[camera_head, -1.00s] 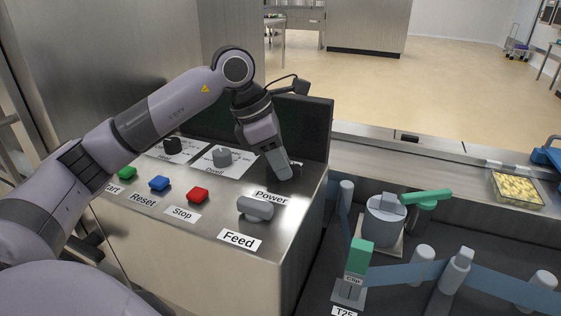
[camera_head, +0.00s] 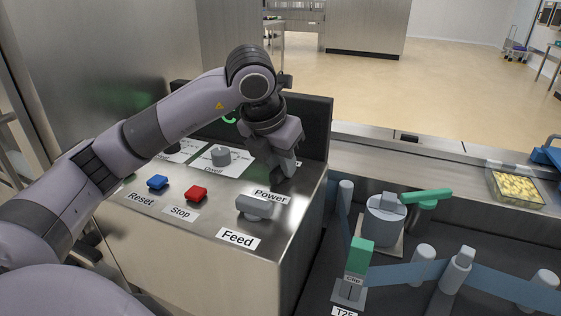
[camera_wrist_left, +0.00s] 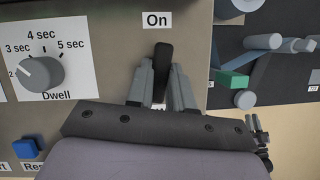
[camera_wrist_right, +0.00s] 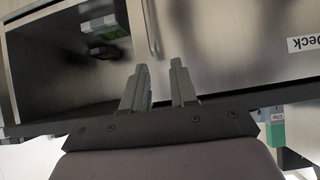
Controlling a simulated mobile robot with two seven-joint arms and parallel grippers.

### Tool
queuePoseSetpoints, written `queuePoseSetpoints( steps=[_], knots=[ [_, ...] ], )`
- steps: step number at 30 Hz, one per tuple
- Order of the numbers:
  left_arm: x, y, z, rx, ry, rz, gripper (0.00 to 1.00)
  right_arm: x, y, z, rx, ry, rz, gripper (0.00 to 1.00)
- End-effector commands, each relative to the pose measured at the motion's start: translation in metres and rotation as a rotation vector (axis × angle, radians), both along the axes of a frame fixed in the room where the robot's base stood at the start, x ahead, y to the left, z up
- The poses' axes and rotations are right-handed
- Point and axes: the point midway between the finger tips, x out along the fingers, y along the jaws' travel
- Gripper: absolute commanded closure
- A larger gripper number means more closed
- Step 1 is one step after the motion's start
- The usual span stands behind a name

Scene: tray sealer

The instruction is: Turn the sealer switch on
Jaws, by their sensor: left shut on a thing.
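The sealer switch is a black lever (camera_wrist_left: 161,70) on the steel control panel (camera_wrist_left: 110,28), seen in the left wrist view. It points toward the "On" label (camera_wrist_left: 157,20). My left gripper (camera_wrist_left: 161,72) is shut around the lever, one finger on each side. In the head view my left gripper (camera_head: 283,174) reaches down behind the "Power" label (camera_head: 271,196) and hides the switch. A green glow (camera_head: 230,117) shows on the dark screen (camera_head: 313,125). My right gripper (camera_wrist_right: 160,66) shows only in its wrist view, open and empty.
A grey Dwell knob (camera_head: 221,156), a blue button (camera_head: 158,182), a red button (camera_head: 196,193) and a grey Feed knob (camera_head: 257,206) stand close by on the panel. The conveyor area with a green clamp handle (camera_head: 362,255) lies to the right. A food tray (camera_head: 518,188) sits far right.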

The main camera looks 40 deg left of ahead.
Motion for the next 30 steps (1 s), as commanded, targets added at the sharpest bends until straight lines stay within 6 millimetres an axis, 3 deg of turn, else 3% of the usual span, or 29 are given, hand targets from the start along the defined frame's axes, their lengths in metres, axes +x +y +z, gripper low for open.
queuePoseSetpoints(
  steps=[12, 28, 29, 30],
  knots=[
    [-0.0001, -0.0011, 0.0003, 0.0, 0.002, 0.186, 1.0, 0.0008, 0.0002, -0.0011, 0.001, -0.001, 0.001, 0.73],
    [0.0001, -0.0009, 0.0002, -0.001, 0.002, 0.214, 1.0, 0.0012, 0.0002, -0.0008, 0.001, -0.003, 0.001, 0.73],
    [0.0001, -0.0009, 0.0002, -0.001, 0.002, 0.214, 0.76, 0.0012, 0.0002, -0.0008, 0.001, -0.003, 0.001, 0.73],
    [0.0001, -0.0009, 0.0002, -0.001, 0.002, 0.214, 0.63, 0.0012, 0.0002, -0.0007, 0.001, -0.003, 0.001, 0.73]
  ],
)
